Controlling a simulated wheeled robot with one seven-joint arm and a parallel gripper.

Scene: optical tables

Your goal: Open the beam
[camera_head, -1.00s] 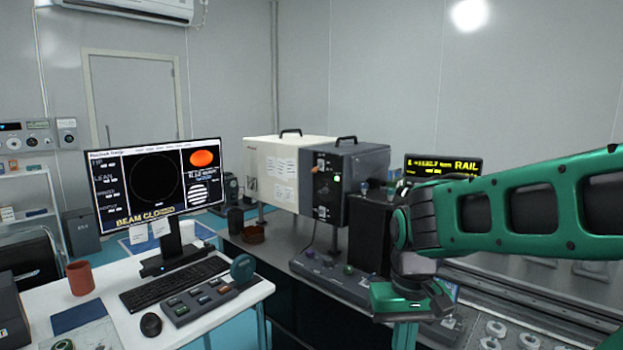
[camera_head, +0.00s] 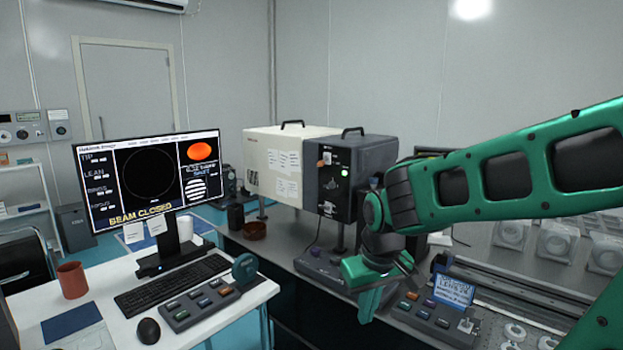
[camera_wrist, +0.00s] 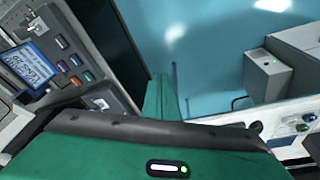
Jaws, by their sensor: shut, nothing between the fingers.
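The monitor (camera_head: 150,185) on the white desk reads "BEAM CLOSED" in yellow along its bottom. My gripper (camera_head: 369,302) is shut and empty, pointing down over the bench's front edge, right of that box. In the wrist view my green finger (camera_wrist: 161,97) hangs over the blue floor.
A button panel (camera_head: 428,313) with a small blue display sits right of my gripper, close to it. The white desk holds a keyboard (camera_head: 172,283), a mouse, a red mug (camera_head: 72,280) and another button box (camera_head: 203,303). Blue floor (camera_wrist: 205,50) lies open below.

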